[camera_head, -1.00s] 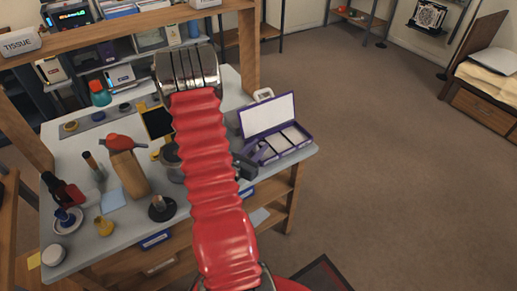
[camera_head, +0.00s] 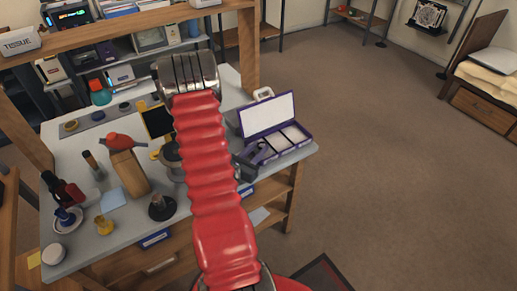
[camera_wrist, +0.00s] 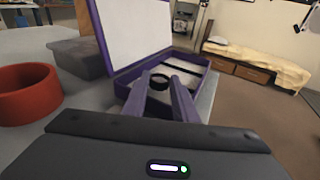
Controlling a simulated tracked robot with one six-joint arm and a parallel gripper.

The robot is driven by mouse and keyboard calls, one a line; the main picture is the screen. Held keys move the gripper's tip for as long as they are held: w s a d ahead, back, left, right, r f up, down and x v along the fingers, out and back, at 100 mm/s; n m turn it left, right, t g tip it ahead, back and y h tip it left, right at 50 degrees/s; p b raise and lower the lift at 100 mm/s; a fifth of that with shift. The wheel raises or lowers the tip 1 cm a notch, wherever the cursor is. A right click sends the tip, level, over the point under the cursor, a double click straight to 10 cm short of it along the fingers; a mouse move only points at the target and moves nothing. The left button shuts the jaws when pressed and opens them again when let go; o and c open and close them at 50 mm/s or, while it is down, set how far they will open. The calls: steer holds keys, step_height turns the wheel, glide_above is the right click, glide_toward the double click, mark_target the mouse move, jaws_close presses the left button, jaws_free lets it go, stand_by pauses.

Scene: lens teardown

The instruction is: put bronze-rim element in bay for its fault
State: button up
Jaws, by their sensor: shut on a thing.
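The purple case (camera_head: 268,157) stands open at the right end of the workbench, its white-lined lid (camera_head: 268,114) raised and pale bays in front of it. In the wrist view my gripper (camera_wrist: 160,84) is shut on a small ring-shaped element (camera_wrist: 160,75), held over or at the case's bays (camera_wrist: 193,72). Its rim looks dark here; I cannot make out bronze. Any bay markings are too small to read.
A red-orange ring-shaped thing (camera_wrist: 28,96) and a grey block (camera_wrist: 82,58) lie left of the case in the wrist view. The bench (camera_head: 125,222) holds a wooden block (camera_head: 129,174), a dark stand (camera_head: 161,208) and bottles.

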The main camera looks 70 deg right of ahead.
steer(key=o, duration=1)
steer(key=shift+a+f, duration=0.2)
steer(key=shift+f, duration=0.35)
steer(key=shift+r, duration=0.15)
steer(key=shift+w+r, duration=0.1)
steer(key=shift+r, duration=0.35)
steer(key=v, duration=1.2)
steer(key=shift+d+r, duration=0.1)
steer(key=shift+r, duration=0.15)
steer(key=shift+r, duration=0.1)
